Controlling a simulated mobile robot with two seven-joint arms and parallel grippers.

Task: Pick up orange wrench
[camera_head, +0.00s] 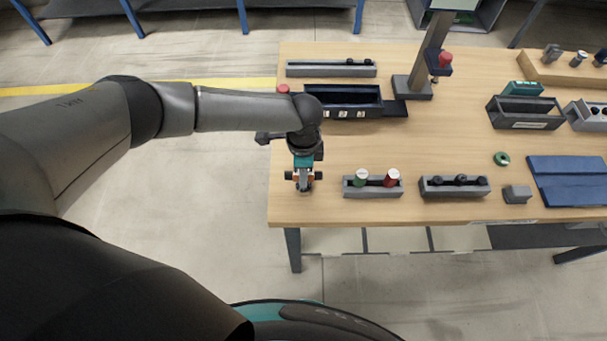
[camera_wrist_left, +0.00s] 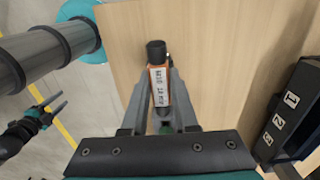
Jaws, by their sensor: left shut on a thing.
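The orange wrench (camera_wrist_left: 161,88) has a white label with dark lettering and a black round end. My left gripper (camera_wrist_left: 160,97) is shut on it, one finger on each side. In the head view my left gripper (camera_head: 303,182) points down over the front left of the table, and only small orange parts of the wrench show between its fingers. I cannot tell whether the wrench touches the table. My right gripper (camera_wrist_left: 50,110) shows small at the left of the left wrist view, its fingers apart and empty, over the floor.
The wooden table (camera_head: 440,140) has a grey holder (camera_head: 372,190) with green and red items just right of the gripper. Another holder (camera_head: 455,187) stands beyond it. A dark bin (camera_head: 345,101) with numbered labels stands behind. Free wood lies between bin and holders.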

